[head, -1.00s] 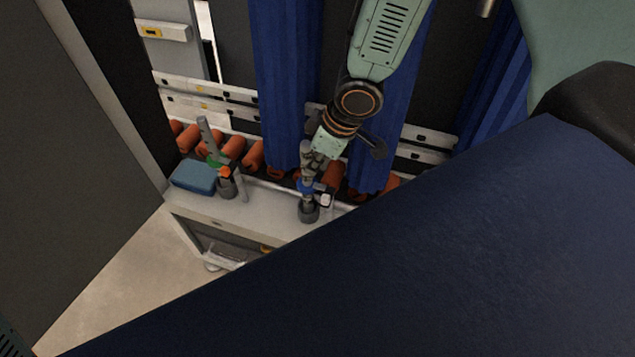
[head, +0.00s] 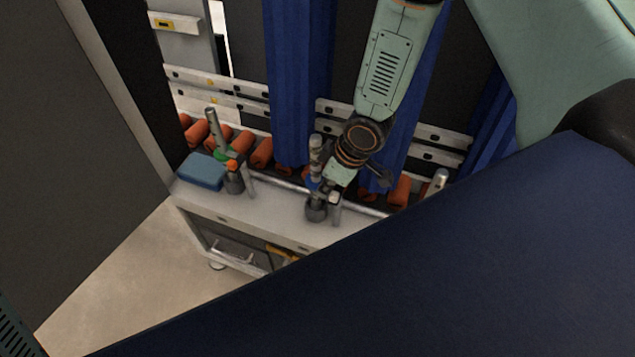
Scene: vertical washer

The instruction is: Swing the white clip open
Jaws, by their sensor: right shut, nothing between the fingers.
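Two upright grey fixtures stand on the pale ledge (head: 268,217). The middle fixture (head: 315,160) has a blue band and a dark round base. A small pale piece that looks like the white clip (head: 335,198) shows low on its right side; its exact position is hard to tell. My right arm comes down from the top, and its gripper (head: 328,190) is shut and empty beside the middle fixture, near the pale piece. The fingertips are small and partly blend with the fixture, so contact cannot be told. My left gripper is not in view.
Orange rollers (head: 262,153) and blue hanging strips (head: 298,80) lie behind. A dark blue surface (head: 430,270) covers the lower right. A grey post tip (head: 437,184) shows above it.

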